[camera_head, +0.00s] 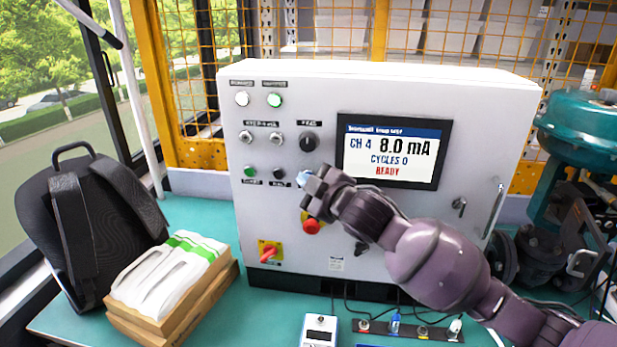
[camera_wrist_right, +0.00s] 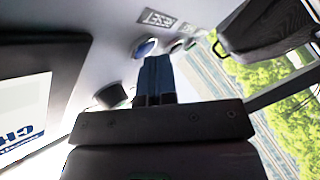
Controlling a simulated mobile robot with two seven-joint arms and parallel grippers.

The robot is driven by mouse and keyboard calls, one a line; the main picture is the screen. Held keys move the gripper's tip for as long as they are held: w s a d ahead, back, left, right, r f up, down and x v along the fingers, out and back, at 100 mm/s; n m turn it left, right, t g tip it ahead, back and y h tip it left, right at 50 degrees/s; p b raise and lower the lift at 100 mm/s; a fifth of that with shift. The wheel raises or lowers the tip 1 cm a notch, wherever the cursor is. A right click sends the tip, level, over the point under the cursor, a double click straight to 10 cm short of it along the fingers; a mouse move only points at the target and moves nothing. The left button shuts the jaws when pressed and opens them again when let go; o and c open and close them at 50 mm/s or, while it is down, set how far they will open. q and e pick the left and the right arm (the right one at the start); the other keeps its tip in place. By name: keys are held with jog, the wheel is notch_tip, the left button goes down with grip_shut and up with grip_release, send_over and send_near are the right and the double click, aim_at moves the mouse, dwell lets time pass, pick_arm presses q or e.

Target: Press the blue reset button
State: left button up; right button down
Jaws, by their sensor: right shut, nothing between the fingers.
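The blue reset button (camera_head: 304,176) is on the front of the light grey control cabinet, at the right end of the lower button row. It is partly hidden by my right gripper (camera_head: 312,188), which is at the panel just beside it. In the right wrist view the blue button (camera_wrist_right: 146,47) shows just beyond the tips of my shut, empty right gripper (camera_wrist_right: 155,62). I cannot tell whether the fingertips touch it. My left gripper is not in view.
A black knob (camera_head: 308,142) sits above the button and a red emergency stop (camera_head: 311,226) below. Green (camera_head: 250,172) and black (camera_head: 278,173) buttons are to the left. The screen (camera_head: 390,153) reads 8.0 mA, CYCLES 0, READY. A backpack (camera_head: 85,215) stands left.

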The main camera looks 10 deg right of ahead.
jog(key=shift+s, duration=0.1)
jog(key=shift+s+a+p, duration=0.3)
jog(key=shift+s+p, duration=0.15)
jog(key=shift+s, duration=0.2)
jog(key=s, duration=0.1)
jog(key=s+a+p, duration=0.1)
jog(key=s, duration=0.1)
jog(key=s+a, duration=0.1)
jog(key=shift+s+p, duration=0.3)
jog(key=shift+p, duration=0.05)
dwell(0.3)
dwell(0.5)
